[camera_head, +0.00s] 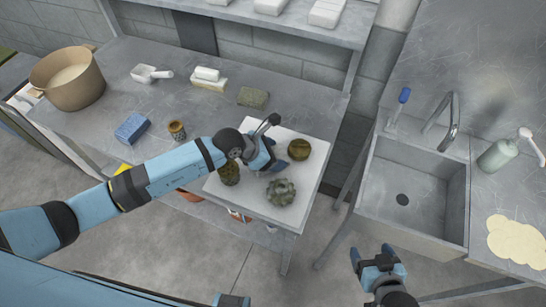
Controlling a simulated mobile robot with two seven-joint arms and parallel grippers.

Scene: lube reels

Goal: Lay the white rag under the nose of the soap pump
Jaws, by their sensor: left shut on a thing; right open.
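The soap pump (497,155) is a pale green bottle with a white nozzle, standing on the counter right of the sink. Its nose points toward the right edge of the picture. A flat cream patch (517,240) with wavy edges lies on the counter nearer me; it may be the white rag or a spill, I cannot tell. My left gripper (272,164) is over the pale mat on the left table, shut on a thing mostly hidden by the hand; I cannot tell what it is. My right gripper (374,257) is open and empty, in front of the sink.
On the pale mat (312,178) are several olive round items, one a knobbly wheel (281,192). The left table also holds a tan pot (68,78), a blue sponge (132,128) and a small jar (177,130). The sink (420,190) has a tall tap (449,120) behind it.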

